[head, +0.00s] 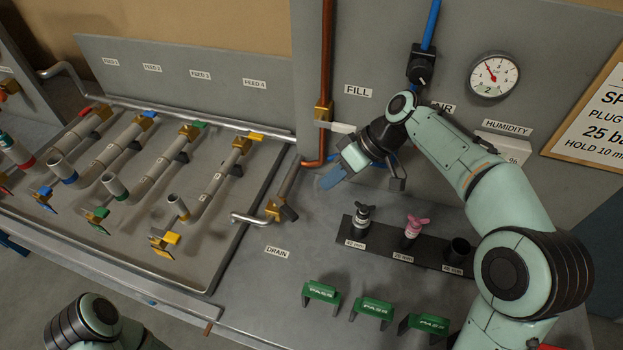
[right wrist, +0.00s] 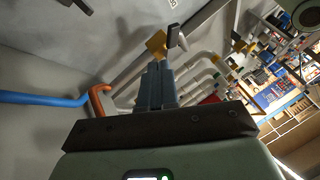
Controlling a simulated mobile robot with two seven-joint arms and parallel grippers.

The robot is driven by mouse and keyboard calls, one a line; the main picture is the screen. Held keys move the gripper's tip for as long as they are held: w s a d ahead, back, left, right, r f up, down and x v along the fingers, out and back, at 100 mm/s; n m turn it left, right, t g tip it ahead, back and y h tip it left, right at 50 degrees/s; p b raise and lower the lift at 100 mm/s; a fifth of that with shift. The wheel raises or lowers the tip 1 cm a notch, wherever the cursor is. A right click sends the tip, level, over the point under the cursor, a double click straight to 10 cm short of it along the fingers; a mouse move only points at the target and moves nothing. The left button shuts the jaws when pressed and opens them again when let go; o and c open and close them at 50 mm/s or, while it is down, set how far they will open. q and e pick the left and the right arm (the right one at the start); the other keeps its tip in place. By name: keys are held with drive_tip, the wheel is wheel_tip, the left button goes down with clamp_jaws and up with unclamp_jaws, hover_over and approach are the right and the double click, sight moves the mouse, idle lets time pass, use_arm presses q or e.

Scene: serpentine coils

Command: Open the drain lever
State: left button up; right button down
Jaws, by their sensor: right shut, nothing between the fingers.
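The drain valve (head: 273,209) is a yellow block on a grey pipe, above the DRAIN label (head: 278,252) in the head view. Its short dark lever (head: 288,213) sticks out to the lower right. My right gripper (head: 331,178) is shut and empty, above and right of this lever and apart from it. In the right wrist view the shut fingers (right wrist: 156,84) point towards a yellow valve block (right wrist: 157,44) with a dark lever (right wrist: 175,38), which looks like the drain valve. My left gripper is out of view; only part of that arm shows at the lower left.
A copper pipe (head: 326,80) and the FILL valve with its pale lever (head: 340,127) stand behind my right gripper. A black rack (head: 381,241) with plugs and several green PASS blocks (head: 321,292) lie in front. Feed pipes fill the left; bare panel surrounds the DRAIN label.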

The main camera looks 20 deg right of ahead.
sight(284, 210)
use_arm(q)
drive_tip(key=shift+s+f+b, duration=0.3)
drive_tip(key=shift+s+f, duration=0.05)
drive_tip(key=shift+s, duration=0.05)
use_arm(e)
drive_tip(key=s+x, duration=0.1)
drive_tip(key=x, duration=0.8)
drive_tip(key=shift+w+a, duration=0.15)
drive_tip(key=shift+w, duration=0.05)
drive_tip(key=shift+a+f, duration=0.1)
